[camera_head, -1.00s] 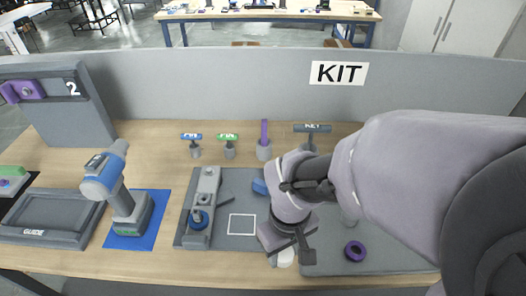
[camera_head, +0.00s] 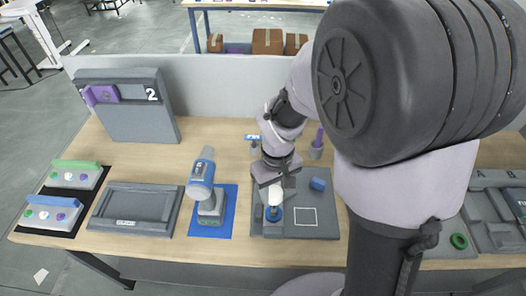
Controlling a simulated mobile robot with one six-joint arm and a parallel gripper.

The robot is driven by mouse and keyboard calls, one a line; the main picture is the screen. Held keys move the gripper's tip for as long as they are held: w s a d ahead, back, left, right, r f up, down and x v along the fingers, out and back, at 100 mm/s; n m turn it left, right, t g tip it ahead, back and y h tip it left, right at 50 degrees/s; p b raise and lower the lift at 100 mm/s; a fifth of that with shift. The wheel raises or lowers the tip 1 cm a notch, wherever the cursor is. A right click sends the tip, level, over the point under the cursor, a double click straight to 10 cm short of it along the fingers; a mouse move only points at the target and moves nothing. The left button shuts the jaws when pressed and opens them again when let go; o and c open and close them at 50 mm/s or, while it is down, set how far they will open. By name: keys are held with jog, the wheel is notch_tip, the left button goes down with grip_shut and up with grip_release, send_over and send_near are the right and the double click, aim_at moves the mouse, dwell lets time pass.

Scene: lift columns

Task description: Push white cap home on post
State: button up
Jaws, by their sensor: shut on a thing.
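My gripper (camera_head: 273,186) points down over the left part of the grey work mat (camera_head: 322,230). It is shut on the white cap (camera_head: 275,195), which shows below the fingers. The cap is directly above the blue ring (camera_head: 274,215) on the narrow grey fixture (camera_head: 270,230). The post is hidden behind the cap and gripper, and I cannot tell whether the cap touches it.
A blue block (camera_head: 318,184) and a white square outline (camera_head: 305,217) are right of the fixture. A blue-and-grey drill (camera_head: 201,182) stands on a blue mat (camera_head: 228,222) to the left, beside an empty dark tray (camera_head: 135,209). My arm hides much of the right side.

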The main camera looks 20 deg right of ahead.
aim_at(275, 208)
jog(key=shift+w+a+r, duration=0.1)
jog(key=shift+w+a, duration=0.1)
jog(key=shift+s+d+f+b, duration=0.1)
jog(key=shift+d+f+b, duration=0.35)
jog(key=shift+b, duration=0.05)
jog(key=shift+d+f+b, duration=0.1)
jog(key=shift+f+b, duration=0.2)
jog(key=shift+f, duration=0.05)
jog(key=shift+f+b, duration=1.55)
jog(key=shift+f, duration=0.3)
jog(key=shift+f, duration=0.1)
jog(key=shift+f+b, duration=0.35)
jog(key=shift+b, duration=0.05)
jog(key=shift+f, duration=0.1)
jog(key=shift+f+b, duration=0.35)
jog(key=shift+f, duration=0.1)
